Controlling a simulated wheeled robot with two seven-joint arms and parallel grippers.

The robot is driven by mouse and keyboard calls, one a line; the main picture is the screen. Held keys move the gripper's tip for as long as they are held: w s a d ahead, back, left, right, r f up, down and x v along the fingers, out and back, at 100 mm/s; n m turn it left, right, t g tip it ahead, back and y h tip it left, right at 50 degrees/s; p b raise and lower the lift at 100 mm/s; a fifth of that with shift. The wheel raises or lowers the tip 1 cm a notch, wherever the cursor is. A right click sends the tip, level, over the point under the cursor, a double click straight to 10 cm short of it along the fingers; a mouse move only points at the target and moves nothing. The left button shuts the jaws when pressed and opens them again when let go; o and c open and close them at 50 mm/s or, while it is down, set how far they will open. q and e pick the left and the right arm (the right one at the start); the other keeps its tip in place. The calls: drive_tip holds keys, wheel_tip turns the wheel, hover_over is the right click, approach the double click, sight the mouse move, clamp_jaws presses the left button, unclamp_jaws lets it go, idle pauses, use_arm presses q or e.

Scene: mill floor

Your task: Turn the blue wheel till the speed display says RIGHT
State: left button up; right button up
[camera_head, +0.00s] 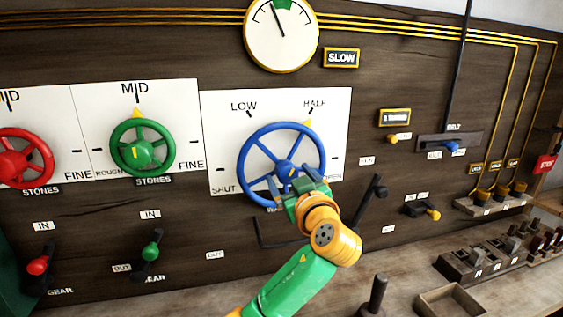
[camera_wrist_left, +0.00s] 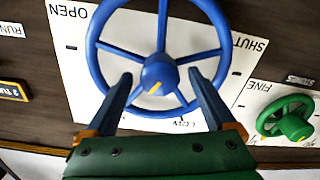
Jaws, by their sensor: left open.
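The blue wheel (camera_head: 262,139) is mounted on a white panel marked SHUT, LOW and HALF; a label at lower right is partly hidden by my arm. A yellow pointer (camera_head: 308,123) at its rim is near HALF. The speed display (camera_head: 341,58) reads SLOW. My left gripper (camera_head: 292,180) is open in front of the wheel's lower part. In the left wrist view its fingers (camera_wrist_left: 160,74) lie either side of the blue hub (camera_wrist_left: 158,73); I cannot tell whether they touch the wheel. My right gripper is not in view.
A round gauge (camera_head: 281,33) above has its needle left of a green mark. Green (camera_head: 142,146) and red (camera_head: 22,158) wheels are at left. A black lever (camera_head: 371,197) stands right of my gripper. Switches and an open box (camera_head: 451,301) are on the bench at right.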

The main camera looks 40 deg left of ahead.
sight(285, 169)
use_arm(q)
drive_tip(key=p+x, duration=0.1)
drive_tip(key=x, duration=0.3)
drive_tip(key=shift+s+r, duration=0.1)
drive_tip(key=shift+r, duration=0.1)
drive_tip(key=shift+a+f, duration=0.15)
drive_tip(key=c, duration=1.4)
drive_tip(key=shift+o, duration=0.2)
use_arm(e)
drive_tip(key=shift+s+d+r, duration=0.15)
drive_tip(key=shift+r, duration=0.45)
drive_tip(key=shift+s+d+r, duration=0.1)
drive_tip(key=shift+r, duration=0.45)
